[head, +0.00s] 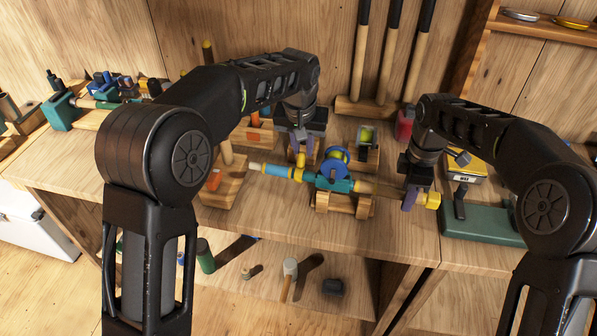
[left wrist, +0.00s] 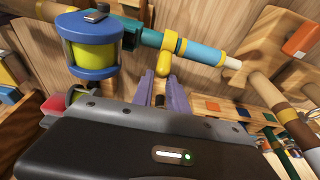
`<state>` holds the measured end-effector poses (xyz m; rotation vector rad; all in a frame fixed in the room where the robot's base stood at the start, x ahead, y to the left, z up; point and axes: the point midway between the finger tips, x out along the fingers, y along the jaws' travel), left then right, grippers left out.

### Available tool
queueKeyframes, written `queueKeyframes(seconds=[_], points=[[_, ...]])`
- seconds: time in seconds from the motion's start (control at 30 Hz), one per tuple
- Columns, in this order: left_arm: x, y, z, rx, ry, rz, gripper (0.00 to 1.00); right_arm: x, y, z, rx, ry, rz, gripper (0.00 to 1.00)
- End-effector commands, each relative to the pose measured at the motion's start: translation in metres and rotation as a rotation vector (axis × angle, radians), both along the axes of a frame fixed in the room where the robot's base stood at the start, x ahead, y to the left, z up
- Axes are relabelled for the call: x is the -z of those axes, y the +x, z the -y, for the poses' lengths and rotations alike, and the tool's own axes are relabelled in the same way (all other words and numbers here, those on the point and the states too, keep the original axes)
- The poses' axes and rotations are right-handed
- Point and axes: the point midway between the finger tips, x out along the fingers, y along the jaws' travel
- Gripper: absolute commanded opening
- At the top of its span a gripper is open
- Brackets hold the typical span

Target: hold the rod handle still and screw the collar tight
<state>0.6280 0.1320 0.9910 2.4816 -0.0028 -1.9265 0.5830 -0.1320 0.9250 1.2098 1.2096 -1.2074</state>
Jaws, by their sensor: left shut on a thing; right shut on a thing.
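The rod handle lies across a wooden cradle (head: 322,207), with a cork grip (head: 378,188), a teal reel seat (head: 335,184) and a yellow butt end (head: 432,201). A blue reel with a yellow-green spool (head: 335,160) sits on it. The yellow collar (head: 299,174) is a ring with a tab, between the teal seat and a light blue section (head: 275,170). In the left wrist view the collar (left wrist: 174,46) has its tab between the purple fingertips of my left gripper (left wrist: 161,80), which is shut on it. My right gripper (head: 411,198) is shut on the rod handle near its butt.
A wooden block with an orange patch (head: 222,185) stands left of the rod tip. Wooden-handled tools (head: 390,60) stand in a rack behind. A green base (head: 480,226) lies right of my right gripper. The front strip of the bench (head: 280,225) is clear.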

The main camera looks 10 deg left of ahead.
Motion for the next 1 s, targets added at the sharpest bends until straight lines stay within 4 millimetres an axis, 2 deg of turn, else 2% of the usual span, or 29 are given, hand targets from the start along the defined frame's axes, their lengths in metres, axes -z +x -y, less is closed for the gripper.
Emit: queueKeyframes(seconds=[0.03, 0.33, 1.0], points=[[0.000, 0.005, -0.008, -0.010, 0.009, 0.007, 0.00, 0.002, -0.001, 0.006, 0.004, -0.011, -0.006, 0.00], [0.006, 0.013, -0.008, -0.010, 0.009, 0.006, 0.00, 0.002, -0.001, 0.007, 0.004, -0.011, -0.006, 0.00], [0.013, 0.019, -0.008, -0.010, 0.010, 0.003, 0.00, 0.002, -0.001, 0.007, 0.005, -0.011, -0.006, 0.00]])
